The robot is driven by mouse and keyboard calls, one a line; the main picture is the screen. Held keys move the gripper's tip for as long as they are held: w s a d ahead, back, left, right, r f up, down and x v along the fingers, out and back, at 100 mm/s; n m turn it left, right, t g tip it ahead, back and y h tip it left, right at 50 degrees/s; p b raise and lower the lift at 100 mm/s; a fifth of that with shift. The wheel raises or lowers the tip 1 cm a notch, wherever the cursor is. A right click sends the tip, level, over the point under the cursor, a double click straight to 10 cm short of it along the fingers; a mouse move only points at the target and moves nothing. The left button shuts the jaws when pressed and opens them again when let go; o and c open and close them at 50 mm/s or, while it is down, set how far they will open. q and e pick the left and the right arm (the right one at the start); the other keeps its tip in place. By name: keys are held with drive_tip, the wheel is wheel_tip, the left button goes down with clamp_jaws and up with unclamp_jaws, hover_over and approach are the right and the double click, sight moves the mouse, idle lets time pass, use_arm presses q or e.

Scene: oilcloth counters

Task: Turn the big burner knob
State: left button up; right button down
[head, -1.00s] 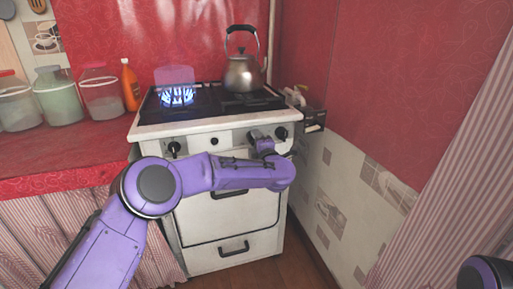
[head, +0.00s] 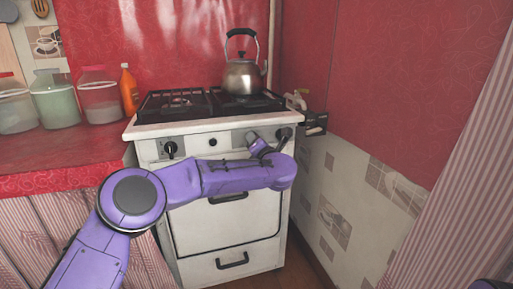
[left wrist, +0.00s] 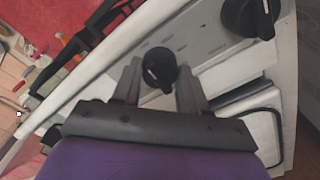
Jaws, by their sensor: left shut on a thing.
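The white stove (head: 145,131) has a row of black knobs on its front panel. My left gripper (head: 258,147) reaches the right half of this panel. In the left wrist view its two fingers (left wrist: 158,88) are shut on a round black knob (left wrist: 159,69) that stands between them. This knob is mostly hidden by the gripper in the head view. Another black knob (head: 284,133) is to its right and shows large in the left wrist view (left wrist: 250,17). A left knob (head: 171,149) and a small middle knob (head: 213,142) are free. No flame shows on the left burner (head: 181,101). My right gripper is out of view.
A metal kettle (head: 243,77) stands on the right rear burner. An orange bottle (head: 129,91) and several jars stand on the red counter (head: 70,150) at left. A tiled wall (head: 345,205) is close on the right. The oven handle (head: 228,198) is below my left arm.

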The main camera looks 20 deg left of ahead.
use_arm(q)
drive_tip(key=shift+f+n, duration=0.1)
drive_tip(key=shift+n, duration=0.2)
drive_tip(key=o, duration=1)
drive_tip(key=shift+o, duration=0.2)
drive_tip(key=v, duration=1)
drive_tip(key=shift+s+p, duration=0.25)
drive_tip(key=shift+p, duration=0.2)
drive_tip(key=shift+d, duration=0.15)
